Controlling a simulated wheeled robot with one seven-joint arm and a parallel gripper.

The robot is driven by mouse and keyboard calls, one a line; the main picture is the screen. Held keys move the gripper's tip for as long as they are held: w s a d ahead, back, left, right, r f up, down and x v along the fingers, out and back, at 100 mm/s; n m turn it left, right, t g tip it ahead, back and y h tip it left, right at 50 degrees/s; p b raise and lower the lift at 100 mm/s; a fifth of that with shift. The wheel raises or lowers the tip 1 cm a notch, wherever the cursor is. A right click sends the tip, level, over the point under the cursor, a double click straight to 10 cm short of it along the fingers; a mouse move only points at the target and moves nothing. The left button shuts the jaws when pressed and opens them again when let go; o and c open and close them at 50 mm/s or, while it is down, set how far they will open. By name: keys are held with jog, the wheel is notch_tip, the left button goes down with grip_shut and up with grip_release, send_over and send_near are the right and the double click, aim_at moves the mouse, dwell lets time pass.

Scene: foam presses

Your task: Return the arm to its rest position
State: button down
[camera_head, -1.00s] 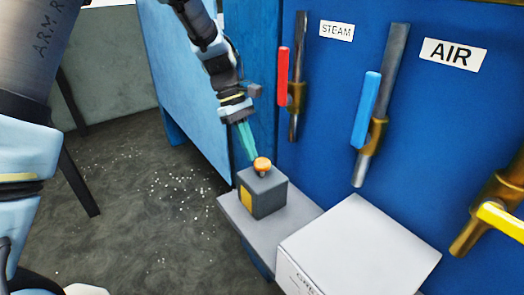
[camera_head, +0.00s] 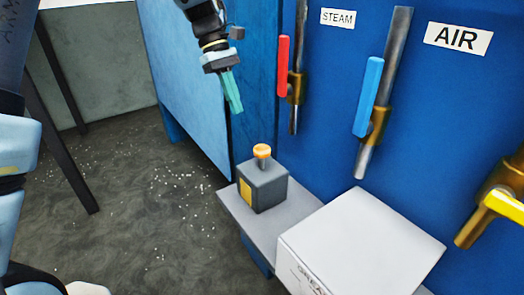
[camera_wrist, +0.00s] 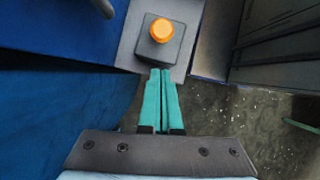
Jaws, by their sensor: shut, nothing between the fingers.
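My gripper (camera_head: 235,108) has teal fingers, pressed together with nothing between them. It hangs in the air above and a little left of a dark grey box (camera_head: 264,188) with an orange button (camera_head: 262,151) on top. The fingertips are apart from the button. In the wrist view my gripper (camera_wrist: 160,72) points toward the box, and the orange button (camera_wrist: 161,30) shows just beyond the tips.
The box stands on a grey shelf (camera_head: 232,205) beside a white carton (camera_head: 362,240). On the blue panel are a red handle (camera_head: 283,66) by the STEAM label, a blue handle (camera_head: 368,95) by AIR, and a yellow handle (camera_head: 505,205). Open floor lies left.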

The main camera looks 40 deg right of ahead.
jog(key=shift+w+r, duration=0.25)
jog(key=shift+r, duration=0.3)
jog(key=w+a+f+t, duration=0.2)
jog(key=w+a, duration=0.2)
jog(key=a, duration=0.6)
jog(key=w+a+f+t, duration=0.2)
jog(key=w+a, duration=0.1)
jog(key=a, duration=0.8)
jog(key=s+a+f+m+t, duration=0.1)
jog(key=s+a+f, duration=0.1)
jog(key=a, duration=0.7)
jog(key=s+a+f+m+t, duration=0.1)
jog(key=s+a, duration=0.3)
jog(key=a, duration=0.6)
jog(key=shift+f+m+t, duration=0.3)
jog(key=shift+f+t, duration=0.1)
jog(key=shift+f, duration=0.1)
jog(key=shift+w+a, duration=0.1)
